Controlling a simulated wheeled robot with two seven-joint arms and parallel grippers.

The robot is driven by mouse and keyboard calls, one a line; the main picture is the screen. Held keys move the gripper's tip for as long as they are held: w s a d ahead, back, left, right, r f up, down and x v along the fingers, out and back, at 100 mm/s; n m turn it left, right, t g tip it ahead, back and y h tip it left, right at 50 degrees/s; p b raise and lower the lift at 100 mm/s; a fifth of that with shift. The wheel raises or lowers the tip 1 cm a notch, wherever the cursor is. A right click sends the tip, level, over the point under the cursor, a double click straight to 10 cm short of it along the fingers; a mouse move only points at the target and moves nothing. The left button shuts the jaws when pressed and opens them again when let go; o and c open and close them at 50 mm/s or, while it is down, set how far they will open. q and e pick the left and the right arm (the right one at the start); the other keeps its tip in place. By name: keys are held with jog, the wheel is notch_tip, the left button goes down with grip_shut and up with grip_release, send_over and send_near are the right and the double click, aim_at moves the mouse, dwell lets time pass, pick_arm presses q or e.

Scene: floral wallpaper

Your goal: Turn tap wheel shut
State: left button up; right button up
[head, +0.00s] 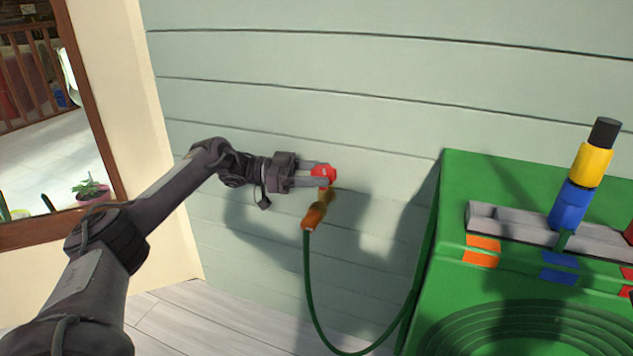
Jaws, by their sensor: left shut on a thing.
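The red tap wheel (324,174) is near the middle of the head view, in front of the pale green plank wall. Below it hangs the orange-brown tap body (316,211), with a green hose running down from its lower end. My left gripper (318,175) reaches in from the left and is shut on the red wheel, one finger above and one below. The fingertips partly cover the wheel, and its turning angle is hard to tell. My right gripper is not in view.
The green hose (312,300) loops down and right to a large green box (490,175). On the box stands a blue, yellow and black piece (581,175). A window (60,120) with a potted plant (90,190) is at left. The wall around the tap is clear.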

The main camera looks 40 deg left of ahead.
pick_arm(q)
jog(key=shift+f, duration=0.15)
dwell(0.4)
jog(key=o, duration=0.9)
jog(key=shift+o, duration=0.4)
jog(key=shift+a, duration=0.1)
jog(key=shift+r, duration=0.25)
